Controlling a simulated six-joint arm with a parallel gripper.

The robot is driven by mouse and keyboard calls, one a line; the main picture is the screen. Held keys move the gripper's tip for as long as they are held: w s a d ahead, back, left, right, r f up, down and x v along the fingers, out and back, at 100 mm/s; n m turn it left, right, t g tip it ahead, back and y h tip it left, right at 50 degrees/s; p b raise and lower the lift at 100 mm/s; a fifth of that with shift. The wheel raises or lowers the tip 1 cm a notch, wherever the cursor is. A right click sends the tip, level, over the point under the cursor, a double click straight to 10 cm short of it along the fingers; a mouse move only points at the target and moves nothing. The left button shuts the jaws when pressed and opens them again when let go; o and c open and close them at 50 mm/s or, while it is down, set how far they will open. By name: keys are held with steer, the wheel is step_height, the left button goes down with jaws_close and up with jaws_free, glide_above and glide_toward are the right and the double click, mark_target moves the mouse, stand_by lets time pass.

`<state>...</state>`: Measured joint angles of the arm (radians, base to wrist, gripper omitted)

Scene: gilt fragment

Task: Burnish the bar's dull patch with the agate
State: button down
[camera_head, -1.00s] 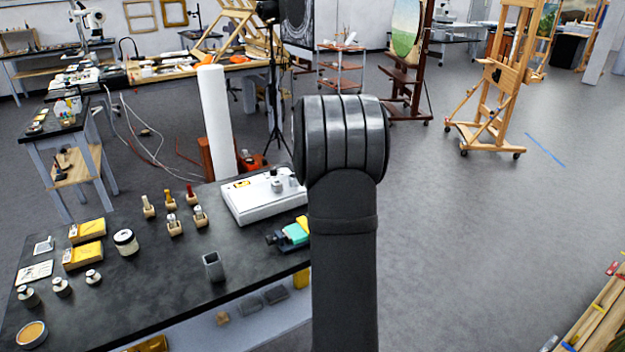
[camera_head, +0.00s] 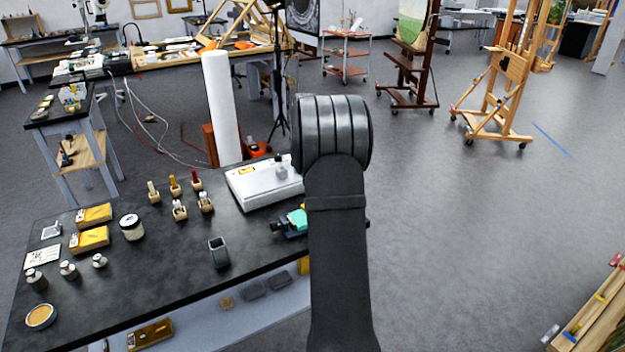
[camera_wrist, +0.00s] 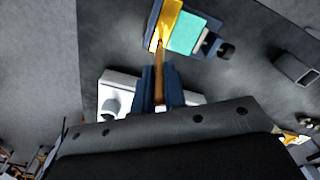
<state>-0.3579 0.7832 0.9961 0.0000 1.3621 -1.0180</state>
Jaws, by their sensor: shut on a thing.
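The gilt bar (camera_wrist: 170,20) shows yellow at the top of the wrist view, between a dark blue jaw and a teal block (camera_wrist: 187,33) of a small clamp. In the head view the clamp (camera_head: 290,222) is partly hidden behind my arm, and I cannot make out the bar. My gripper (camera_wrist: 160,82) is shut on a slim tool with a brown wooden handle (camera_wrist: 159,80), which I take for the agate burnisher. The tool's far end overlaps the bar's lower end in the wrist view. I cannot tell whether it touches. The dull patch cannot be made out.
A white box (camera_head: 258,190) stands behind the clamp. A grey square cup (camera_head: 219,254) stands to its left. Small bottles in wooden stands (camera_head: 178,208), a jar (camera_head: 132,228) and yellow packets (camera_head: 90,238) sit farther left on the black table (camera_head: 165,285). The table's front is mostly clear.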

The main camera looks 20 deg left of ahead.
steer(key=shift+s+d, duration=1.85)
step_height(320, 180, up, 8)
steer(key=shift+f, duration=0.15)
